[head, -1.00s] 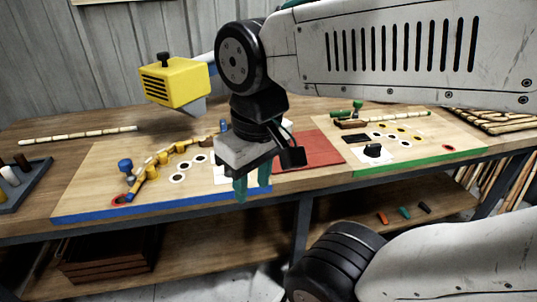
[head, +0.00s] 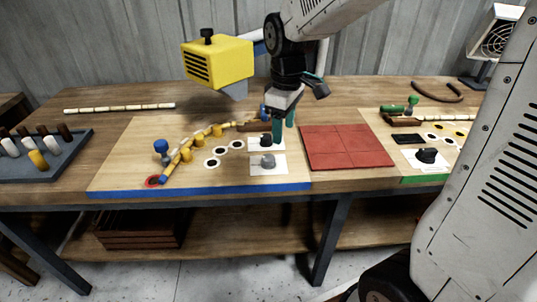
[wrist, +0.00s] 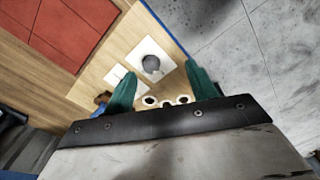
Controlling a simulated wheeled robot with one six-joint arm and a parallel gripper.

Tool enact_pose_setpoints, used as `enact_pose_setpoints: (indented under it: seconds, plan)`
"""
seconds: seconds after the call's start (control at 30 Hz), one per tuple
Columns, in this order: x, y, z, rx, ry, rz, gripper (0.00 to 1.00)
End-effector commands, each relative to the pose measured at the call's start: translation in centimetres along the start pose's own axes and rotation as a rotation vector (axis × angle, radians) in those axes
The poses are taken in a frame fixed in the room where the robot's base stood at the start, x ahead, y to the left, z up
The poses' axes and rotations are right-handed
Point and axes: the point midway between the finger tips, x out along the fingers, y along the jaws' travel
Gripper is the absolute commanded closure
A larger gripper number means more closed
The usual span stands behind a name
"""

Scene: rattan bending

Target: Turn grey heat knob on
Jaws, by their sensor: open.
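The grey heat knob (head: 268,161) stands on a white plate near the blue front edge of the left board (head: 120,165). In the wrist view the grey knob (wrist: 151,64) shows beyond and between my fingertips. My gripper (head: 284,134) has two green fingers, spread apart and empty, pointing down. In the head view it is behind and to the right of the grey knob, apart from it. A black knob (head: 265,141) sits on a second white plate just behind the grey one, close to my left finger.
A bent rattan pole (head: 183,152) lies among yellow pegs on the left board. A yellow heater (head: 218,62) hangs above it. A red tiled mat (head: 347,147) lies to the right. Another black knob (head: 427,155) is on the green-edged board.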

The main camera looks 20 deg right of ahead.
Motion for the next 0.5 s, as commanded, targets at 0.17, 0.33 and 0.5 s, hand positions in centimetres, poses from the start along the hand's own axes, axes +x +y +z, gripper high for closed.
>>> enact_pose_setpoints:
  seconds: [0.17, 0.33, 0.5]
  plan:
    - [4.4, 2.7, -4.0, -0.167, -0.017, -0.018, 0.43]
    - [6.5, 3.8, -5.7, -0.244, -0.020, -0.023, 0.43]
    - [8.2, 3.9, -5.9, -0.259, -0.022, -0.025, 0.43]
